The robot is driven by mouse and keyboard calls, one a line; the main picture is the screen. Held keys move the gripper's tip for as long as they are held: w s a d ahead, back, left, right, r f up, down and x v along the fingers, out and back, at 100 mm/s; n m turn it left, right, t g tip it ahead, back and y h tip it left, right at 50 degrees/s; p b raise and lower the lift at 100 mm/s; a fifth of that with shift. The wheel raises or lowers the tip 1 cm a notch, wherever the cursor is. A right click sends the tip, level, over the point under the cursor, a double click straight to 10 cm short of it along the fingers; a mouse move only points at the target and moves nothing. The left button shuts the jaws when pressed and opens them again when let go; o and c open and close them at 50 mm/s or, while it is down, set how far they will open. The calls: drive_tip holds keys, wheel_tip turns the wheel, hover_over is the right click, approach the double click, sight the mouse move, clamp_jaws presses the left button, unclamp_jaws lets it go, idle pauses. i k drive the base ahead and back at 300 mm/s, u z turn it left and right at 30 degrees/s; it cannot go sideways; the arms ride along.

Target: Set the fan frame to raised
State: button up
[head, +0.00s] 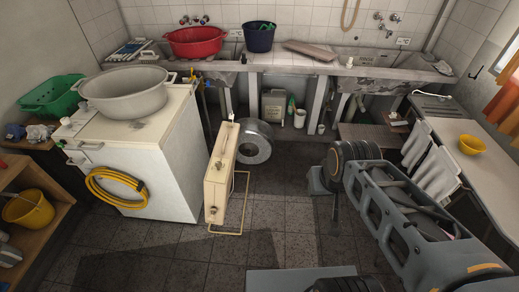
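A cream upright box-like unit (223,172) with small knobs on its narrow face stands on the tiled floor, just right of the white washing machine (150,160). A thin cream tubular frame (246,190) shows beside it, its lower bar close to the floor. A round grey metal drum or ring (256,130) is behind the unit, its lower part near the floor. I cannot tell for sure which of these parts is the fan frame, or how they are joined. My arm reaches in from the lower right, but no gripper fingers show.
A grey basin (124,95) sits on the washing machine, with a yellow hose (98,190) on its front. The concrete washtub (374,74) runs along the back. A table with a yellow bowl (472,144) is at right. Floor (275,215) right of the frame is clear.

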sight(217, 184)
drive_tip(key=z, duration=0.5)
drive_tip(key=i, duration=0.25)
drive_tip(key=u, duration=0.95)
drive_tip(key=i, duration=1.3)
drive_tip(key=u, duration=0.95)
